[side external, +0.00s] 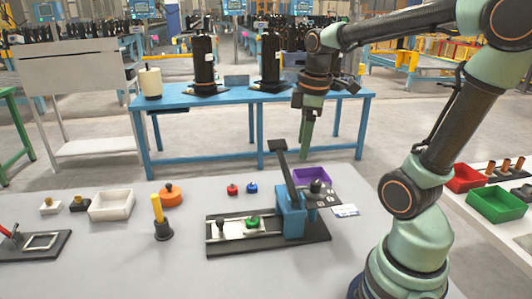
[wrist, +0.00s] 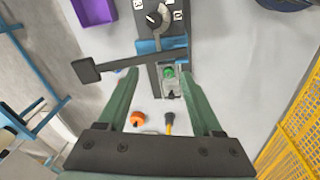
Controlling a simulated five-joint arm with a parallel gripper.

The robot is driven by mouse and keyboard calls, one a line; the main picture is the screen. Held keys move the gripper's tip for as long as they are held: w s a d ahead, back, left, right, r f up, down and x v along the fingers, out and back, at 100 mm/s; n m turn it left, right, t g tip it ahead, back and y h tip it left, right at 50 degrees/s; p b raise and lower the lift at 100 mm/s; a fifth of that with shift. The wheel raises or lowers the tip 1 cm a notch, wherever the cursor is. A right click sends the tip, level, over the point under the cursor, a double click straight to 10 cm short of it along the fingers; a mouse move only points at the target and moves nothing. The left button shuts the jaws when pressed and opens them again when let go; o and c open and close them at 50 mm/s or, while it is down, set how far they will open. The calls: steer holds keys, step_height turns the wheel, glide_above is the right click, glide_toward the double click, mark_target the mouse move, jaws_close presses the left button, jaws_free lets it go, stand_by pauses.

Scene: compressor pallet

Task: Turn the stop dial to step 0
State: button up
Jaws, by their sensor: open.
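The stop dial (wrist: 157,17) is a round black knob on a dark plate at the top of the wrist view, with white figures around it. In the side view the dial (side external: 316,186) stands right of the blue lever fixture (side external: 291,215). My gripper (side external: 306,138) is above and behind the fixture, pointing down. In the wrist view its green fingers (wrist: 158,75) are apart with nothing held between them. They are clear of the dial.
The fixture's black lever handle (side external: 278,146) rises beside the dial and crosses the wrist view below it. A green knob (side external: 252,222) sits on the fixture's base. A purple bin (side external: 313,175) lies behind the dial. A yellow-handled tool (side external: 159,215) and orange piece (side external: 171,195) stand left.

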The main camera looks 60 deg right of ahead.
mark_target(316, 182)
steer(key=s+d+n+g, duration=0.1)
steer(key=s+d+n, duration=0.15)
steer(key=d, duration=0.25)
steer(key=shift+y, duration=0.3)
steer(key=f, duration=1.2)
steer(key=shift+w+f, duration=0.3)
jaws_close()
